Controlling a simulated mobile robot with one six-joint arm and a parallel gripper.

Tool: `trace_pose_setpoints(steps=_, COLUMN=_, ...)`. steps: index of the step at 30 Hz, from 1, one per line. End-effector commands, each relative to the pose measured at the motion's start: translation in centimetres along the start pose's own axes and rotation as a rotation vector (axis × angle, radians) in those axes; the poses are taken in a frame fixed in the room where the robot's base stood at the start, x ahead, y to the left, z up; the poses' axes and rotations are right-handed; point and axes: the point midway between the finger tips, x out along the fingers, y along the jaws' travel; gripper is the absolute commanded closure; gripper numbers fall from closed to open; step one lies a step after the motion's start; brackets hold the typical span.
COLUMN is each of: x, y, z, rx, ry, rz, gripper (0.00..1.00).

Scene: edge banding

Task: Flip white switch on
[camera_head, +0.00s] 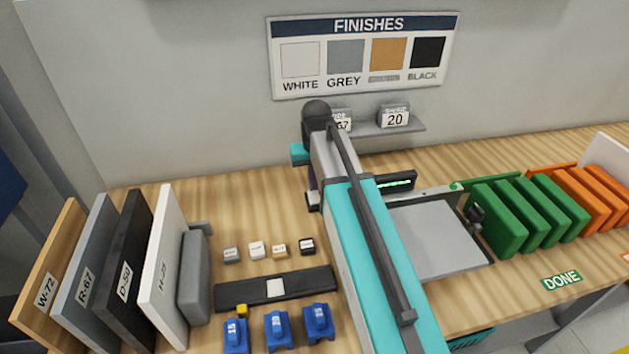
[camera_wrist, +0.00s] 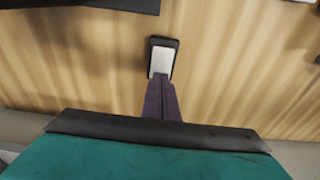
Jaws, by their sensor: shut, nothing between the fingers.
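A switch with a white-grey rocker in a black frame (camera_wrist: 161,62) lies on the wood bench top in the wrist view. The dark purple fingers of my gripper (camera_wrist: 160,80) are shut together with nothing between them. Their tips reach the near end of the rocker in the picture; I cannot tell whether they touch it. In the head view the gripper (camera_head: 311,178) points down behind my arm, and the edge of a dark block, likely the switch (camera_head: 312,202), shows just below it. The rocker's on or off position cannot be told.
Small labelled blocks (camera_head: 256,249) and a black strip with a white square (camera_head: 276,288) lie to the left of my arm. Upright boards (camera_head: 165,270) stand at the far left. A grey plate (camera_head: 435,237) and green panels (camera_head: 510,220) stand right. A wall shelf (camera_head: 380,130) is behind.

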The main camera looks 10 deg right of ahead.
Motion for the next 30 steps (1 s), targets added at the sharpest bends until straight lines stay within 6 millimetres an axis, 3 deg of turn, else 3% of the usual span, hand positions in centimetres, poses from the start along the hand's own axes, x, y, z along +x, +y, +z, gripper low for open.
trace_pose_setpoints(steps=6, x=1.1, y=0.0, z=0.0, rx=0.000, ry=0.000, rz=0.000, gripper=1.00)
trace_pose_setpoints(steps=30, x=1.7, y=-0.1, z=-0.1, rx=-0.001, ry=0.000, rz=0.000, gripper=1.00)
